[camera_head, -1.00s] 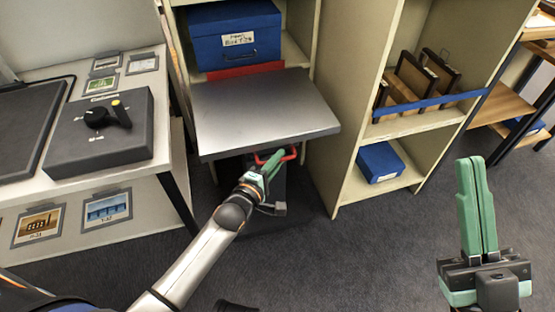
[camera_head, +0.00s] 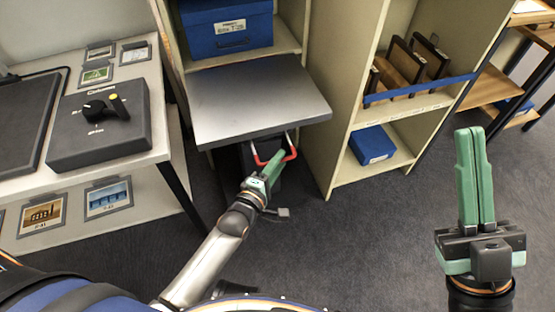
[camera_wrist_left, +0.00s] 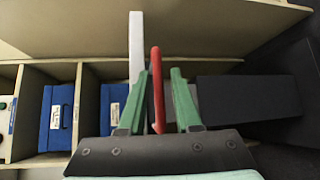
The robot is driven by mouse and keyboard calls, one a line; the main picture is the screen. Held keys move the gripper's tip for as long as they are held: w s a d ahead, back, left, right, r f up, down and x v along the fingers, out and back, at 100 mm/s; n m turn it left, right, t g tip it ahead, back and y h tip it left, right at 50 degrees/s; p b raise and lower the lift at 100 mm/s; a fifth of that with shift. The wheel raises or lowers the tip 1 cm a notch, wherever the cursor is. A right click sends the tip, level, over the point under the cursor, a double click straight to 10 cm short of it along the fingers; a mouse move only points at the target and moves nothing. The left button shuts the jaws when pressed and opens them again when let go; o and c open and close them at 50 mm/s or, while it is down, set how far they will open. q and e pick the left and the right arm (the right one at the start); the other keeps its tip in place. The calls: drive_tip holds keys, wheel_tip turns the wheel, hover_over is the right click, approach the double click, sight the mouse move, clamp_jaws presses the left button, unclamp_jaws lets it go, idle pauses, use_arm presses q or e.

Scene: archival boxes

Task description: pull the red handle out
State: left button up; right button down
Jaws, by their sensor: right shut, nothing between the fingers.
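The red handle (camera_head: 274,163) is a U-shaped bar on grey arms, sticking out below the front edge of a grey metal shelf (camera_head: 255,95). My left gripper (camera_head: 274,168) is at the handle, its fingers partly overlapping the bar in the head view. In the left wrist view, the red handle (camera_wrist_left: 156,90) runs between the two green fingers of my left gripper (camera_wrist_left: 162,95), which stand apart with a gap beside the bar. The handle's mount is mostly hidden under the shelf. My right gripper (camera_head: 473,135) is shut and empty, pointing up at the right, away from the handle.
A blue box (camera_head: 228,38) stands above the grey shelf. A beige cabinet (camera_head: 325,110) is on the right with another blue box (camera_head: 372,145) low inside. A table with a dark control box (camera_head: 100,128) is at the left. The carpet (camera_head: 345,245) in front is clear.

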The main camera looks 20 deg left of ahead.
use_arm(q)
drive_tip(key=shift+o, duration=0.7)
drive_tip(key=p+v, duration=0.2)
drive_tip(key=v, duration=0.5)
drive_tip(key=shift+s+p, duration=0.2)
drive_tip(key=shift+p, duration=0.1)
drive_tip(key=shift+a, duration=0.1)
